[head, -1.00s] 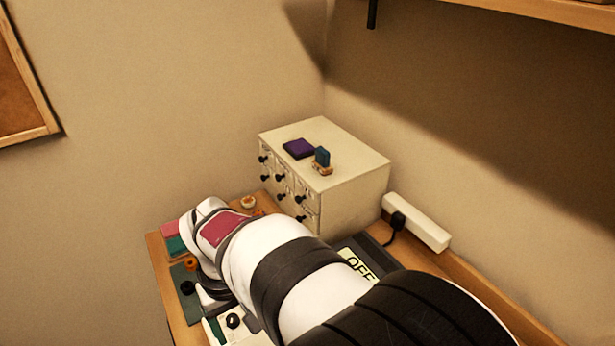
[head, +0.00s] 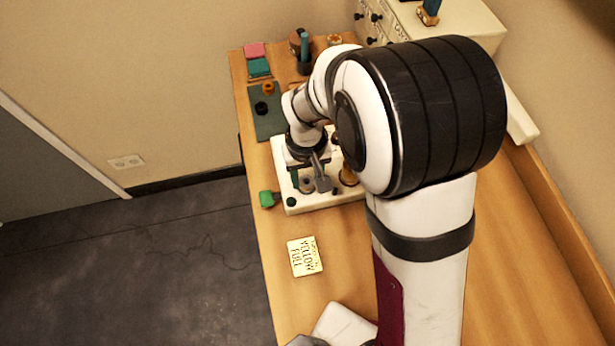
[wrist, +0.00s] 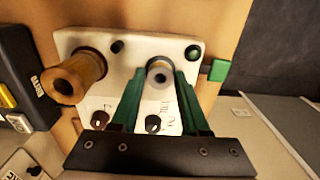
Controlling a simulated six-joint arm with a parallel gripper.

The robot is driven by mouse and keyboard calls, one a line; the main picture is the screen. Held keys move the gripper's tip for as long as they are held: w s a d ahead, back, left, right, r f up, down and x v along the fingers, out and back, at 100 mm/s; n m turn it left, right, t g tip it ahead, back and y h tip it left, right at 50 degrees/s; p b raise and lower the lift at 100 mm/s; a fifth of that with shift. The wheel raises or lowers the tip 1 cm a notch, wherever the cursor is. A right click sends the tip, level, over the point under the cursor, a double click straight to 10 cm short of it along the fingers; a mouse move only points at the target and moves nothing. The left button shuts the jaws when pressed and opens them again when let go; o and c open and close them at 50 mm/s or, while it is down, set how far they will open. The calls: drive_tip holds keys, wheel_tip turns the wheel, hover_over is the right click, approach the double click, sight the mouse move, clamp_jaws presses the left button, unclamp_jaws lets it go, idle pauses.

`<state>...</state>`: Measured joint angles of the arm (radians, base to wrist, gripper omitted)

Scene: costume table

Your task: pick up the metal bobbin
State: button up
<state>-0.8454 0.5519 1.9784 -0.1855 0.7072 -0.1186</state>
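The metal bobbin (wrist: 159,76) is grey and round with a hole in its top. It stands on a white board (wrist: 118,60). In the wrist view my gripper (wrist: 161,73) has its two green fingers on either side of the bobbin, with the bobbin between the fingertips. The fingers look open; whether either touches the bobbin cannot be told. In the head view the white board (head: 292,207) sits under my wrist, and my arm hides much of it.
A brown spool (wrist: 75,75) stands on the same board, left of the bobbin in the wrist view. A yellow card (head: 305,256) lies on the table. Bare table surrounds the card.

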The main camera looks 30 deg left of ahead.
clamp_jaws()
drive_tip(key=shift+r, duration=0.15)
